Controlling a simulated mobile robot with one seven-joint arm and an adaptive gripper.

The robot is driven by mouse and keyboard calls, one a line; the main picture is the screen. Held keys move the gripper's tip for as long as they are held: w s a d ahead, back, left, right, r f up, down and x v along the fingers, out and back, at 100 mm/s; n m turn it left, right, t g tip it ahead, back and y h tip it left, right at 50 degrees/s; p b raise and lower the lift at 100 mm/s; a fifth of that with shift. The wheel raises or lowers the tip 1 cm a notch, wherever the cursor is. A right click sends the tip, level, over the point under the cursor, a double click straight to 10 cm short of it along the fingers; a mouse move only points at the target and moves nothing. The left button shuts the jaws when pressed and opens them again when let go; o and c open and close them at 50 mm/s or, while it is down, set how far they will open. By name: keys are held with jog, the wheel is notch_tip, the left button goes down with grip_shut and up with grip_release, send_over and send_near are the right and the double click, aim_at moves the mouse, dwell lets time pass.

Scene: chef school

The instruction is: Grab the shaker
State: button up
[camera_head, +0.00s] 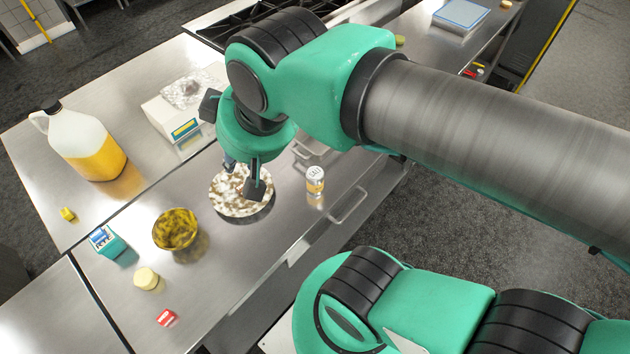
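The shaker (315,181) is a small container with a white top and an orange-brown lower part. It stands upright on the steel counter, right of a round brown-and-white speckled plate (228,205). My gripper (243,176) points down over the far part of this plate, left of the shaker and apart from it. Its dark fingers look spread, with nothing seen between them. Part of the gripper is hidden behind my own wrist.
A yellow patterned bowl (175,230), a teal box (106,242) and a jug of yellow liquid (86,143) stand to the left. A white scale (172,122) is behind. A counter handle (349,206) juts out near the shaker.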

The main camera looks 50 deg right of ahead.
jog(key=o, duration=0.9)
jog(key=w+d+f+m+g+p, duration=0.35)
jog(key=w+d+f+p, duration=0.2)
jog(key=d+f, duration=0.5)
jog(key=s+d+f+m+p, duration=0.1)
jog(key=d+f, duration=0.2)
jog(key=s+d+f+m+g+p, duration=0.1)
jog(key=d+f+m, duration=0.1)
jog(key=d+f, duration=0.1)
jog(key=s+d+f+m+g+p, duration=0.1)
jog(key=d+f, duration=0.2)
jog(key=d, duration=0.2)
jog(key=shift+s+d+f, duration=0.2)
jog(key=shift+s+f, duration=0.05)
jog(key=shift+f, duration=0.15)
jog(key=shift+s+d+f+m, duration=0.1)
jog(key=shift+f+m, duration=0.1)
jog(key=shift+m, duration=0.05)
jog(key=shift+f, duration=0.1)
